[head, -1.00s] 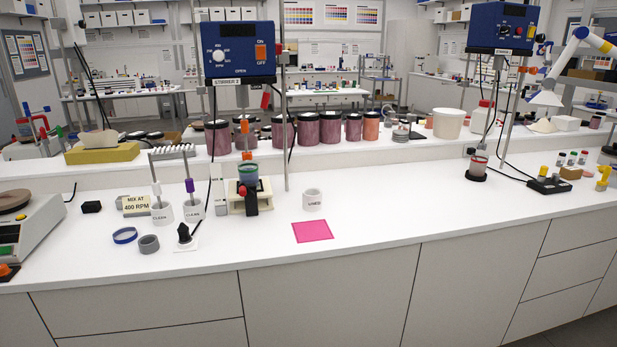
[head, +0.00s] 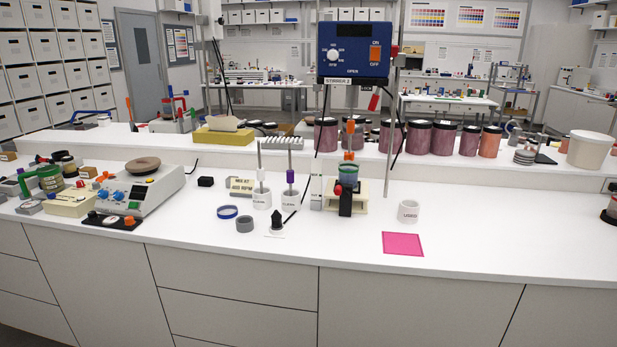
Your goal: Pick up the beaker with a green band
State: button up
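A small beaker with a green band (head: 348,173) stands under the blue stirrer (head: 353,52) in the head view, right of the picture's middle. It sits at a cream-coloured holder or base with a black clamp part (head: 345,202) and a red knob in front of it. An orange-topped stirring shaft (head: 349,155) reaches down into the beaker from above. The lower part of the beaker is partly hidden by the clamp. My gripper is not in view.
A pink square mat (head: 403,243) and a white cup labelled USED (head: 408,211) lie to the right. A hotplate (head: 137,188) stands further left. The front counter strip is mostly clear.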

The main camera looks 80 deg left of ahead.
aim_at(348, 171)
jog(key=u, duration=1.8)
